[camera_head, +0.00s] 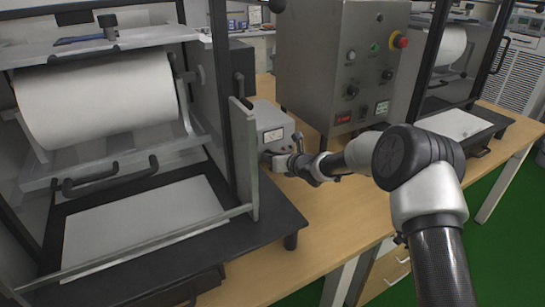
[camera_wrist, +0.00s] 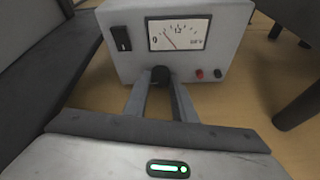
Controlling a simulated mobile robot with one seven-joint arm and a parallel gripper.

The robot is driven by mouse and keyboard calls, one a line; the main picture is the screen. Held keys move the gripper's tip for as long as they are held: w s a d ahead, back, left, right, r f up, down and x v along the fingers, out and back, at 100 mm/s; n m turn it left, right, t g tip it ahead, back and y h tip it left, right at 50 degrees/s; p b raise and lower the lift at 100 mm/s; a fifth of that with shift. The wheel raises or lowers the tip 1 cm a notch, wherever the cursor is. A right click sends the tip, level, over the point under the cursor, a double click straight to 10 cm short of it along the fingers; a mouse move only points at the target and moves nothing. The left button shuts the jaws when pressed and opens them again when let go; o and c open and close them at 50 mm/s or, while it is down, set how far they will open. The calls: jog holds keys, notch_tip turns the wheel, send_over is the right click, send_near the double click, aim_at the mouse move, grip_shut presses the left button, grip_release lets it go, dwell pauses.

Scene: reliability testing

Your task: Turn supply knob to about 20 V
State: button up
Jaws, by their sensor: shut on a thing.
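The power supply is a grey box (camera_wrist: 120,65) with an analog meter (camera_wrist: 178,33) on its front. The meter's red needle points up and left, on the low side of the 12 mark. The black knob (camera_wrist: 160,74) is below the meter, between my two fingertips. My gripper (camera_wrist: 160,84) is shut on the knob. The head view shows the supply (camera_head: 268,122) on the table, with my gripper (camera_head: 268,156) at its front. There the knob is hidden by my gripper. The knob's pointer mark cannot be made out.
A black switch (camera_wrist: 121,38) is left of the meter. Red and black terminals (camera_wrist: 200,74) are at the lower right. A large control cabinet (camera_head: 320,60) with a red emergency button stands right of the supply. A framed machine with a white roll (camera_head: 95,100) stands close on the left.

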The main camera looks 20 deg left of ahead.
jog(key=shift+w+d+r+m+g+p, duration=0.15)
jog(key=shift+m+g+p, duration=0.15)
jog(key=shift+m+p, duration=0.4)
jog(key=shift+f+m+g+y+p, duration=0.2)
jog(key=shift+m+g+y+p, duration=0.2)
jog(key=shift+m+y+p, duration=0.25)
jog(key=shift+d+f+m+g+y+b, duration=0.15)
jog(key=shift+m+g+y+b, duration=0.25)
jog(key=shift+m, duration=0.45)
jog(key=shift+w+m+y+b, duration=0.1)
jog(key=shift+m+y+b, duration=0.55)
jog(key=shift+m, duration=0.25)
jog(key=o, duration=1)
jog(key=v, duration=0.5)
jog(key=p+v, duration=0.1)
jog(key=v, duration=0.5)
jog(key=p+v, duration=0.1)
jog(key=v, duration=0.5)
jog(key=shift+w+d+r, duration=0.1)
jog(key=shift+d+r, duration=0.05)
jog(key=shift+r, duration=0.2)
